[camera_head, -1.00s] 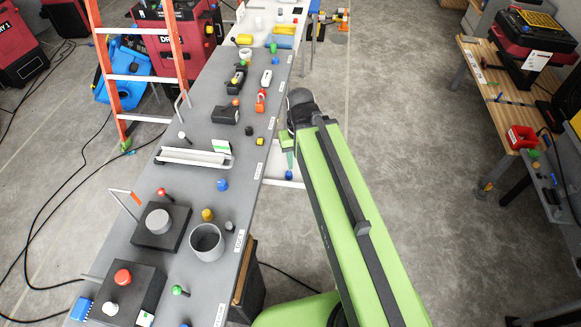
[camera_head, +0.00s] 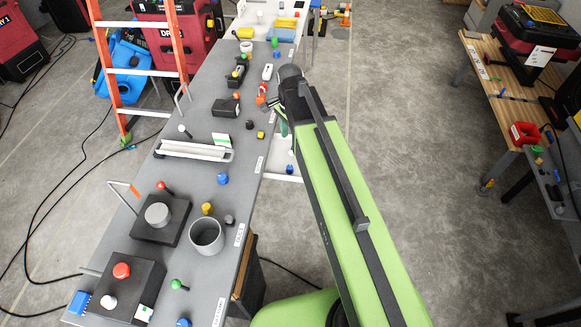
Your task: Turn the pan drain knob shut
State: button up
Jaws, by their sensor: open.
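My gripper (camera_head: 276,116) is at the right edge of the long grey bench, at the far end of my green arm. It is open and partly hidden by the arm's dark wrist. Just left of it, on the bench, is a small orange-red fitting (camera_head: 261,94); I cannot tell whether they touch. A long white shallow tray (camera_head: 190,150), perhaps the pan, lies on the bench to the lower left of my gripper. Small knobs stand nearby: yellow (camera_head: 261,135), black (camera_head: 249,125) and blue (camera_head: 223,178). I cannot tell which is the drain knob or how it is turned.
Nearer on the bench are a grey cup (camera_head: 207,234), a dark box with a grey dial (camera_head: 158,215) and a box with a red button (camera_head: 122,270). An orange ladder (camera_head: 139,72) stands to the left.

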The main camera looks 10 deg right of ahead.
aim_at(290, 166)
notch_tip(290, 166, down, 17)
jog(key=b, duration=1.5)
jog(key=shift+r+b, duration=0.15)
jog(key=shift+b, duration=0.25)
jog(key=shift+r, duration=0.1)
jog(key=shift+c, duration=0.3)
grip_shut()
